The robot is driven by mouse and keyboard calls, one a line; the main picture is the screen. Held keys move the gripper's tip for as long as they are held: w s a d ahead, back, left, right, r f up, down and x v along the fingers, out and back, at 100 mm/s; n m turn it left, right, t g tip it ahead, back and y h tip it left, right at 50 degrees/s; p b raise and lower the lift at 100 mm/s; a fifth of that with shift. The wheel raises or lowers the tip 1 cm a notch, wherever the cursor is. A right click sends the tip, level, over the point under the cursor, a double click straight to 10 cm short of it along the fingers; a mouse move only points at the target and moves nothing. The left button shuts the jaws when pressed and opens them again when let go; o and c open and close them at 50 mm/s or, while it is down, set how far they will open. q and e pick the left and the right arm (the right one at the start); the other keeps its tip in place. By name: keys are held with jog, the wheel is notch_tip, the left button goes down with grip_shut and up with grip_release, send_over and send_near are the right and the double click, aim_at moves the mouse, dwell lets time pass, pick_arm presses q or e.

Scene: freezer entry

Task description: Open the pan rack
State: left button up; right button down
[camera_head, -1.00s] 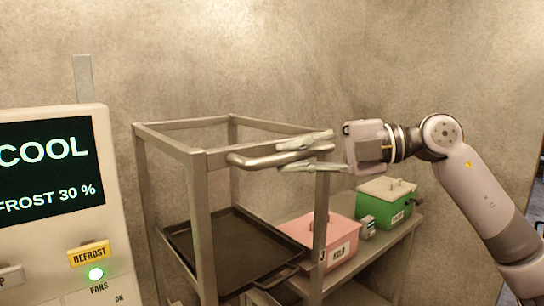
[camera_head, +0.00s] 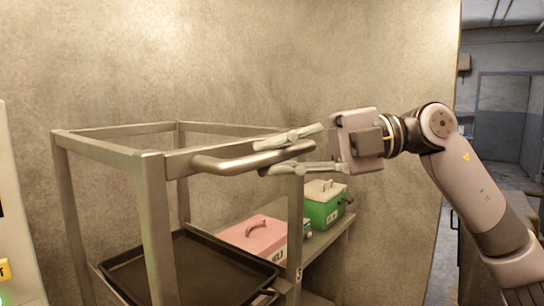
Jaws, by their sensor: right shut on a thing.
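The pan rack (camera_head: 155,220) is a grey metal frame at the left, with a dark tray (camera_head: 200,268) lying on a level inside it. A bent tubular handle (camera_head: 225,165) runs along the top of its near right side. My right gripper (camera_head: 285,155) comes in from the right, its fingers above and below the handle's right end, and is shut on it. My left gripper is out of view.
A pink box (camera_head: 255,238) and a green box (camera_head: 322,208) stand on a shelf (camera_head: 328,240) behind the rack. A control panel (camera_head: 15,230) is cut off at the left edge. A doorway (camera_head: 505,130) opens at the far right.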

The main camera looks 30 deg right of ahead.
jog(key=c, duration=1.6)
grip_release()
jog(key=shift+w, duration=0.1)
jog(key=shift+o, duration=0.2)
jog(key=v, duration=0.8)
jog(key=shift+a, duration=0.1)
jog(key=v, duration=0.4)
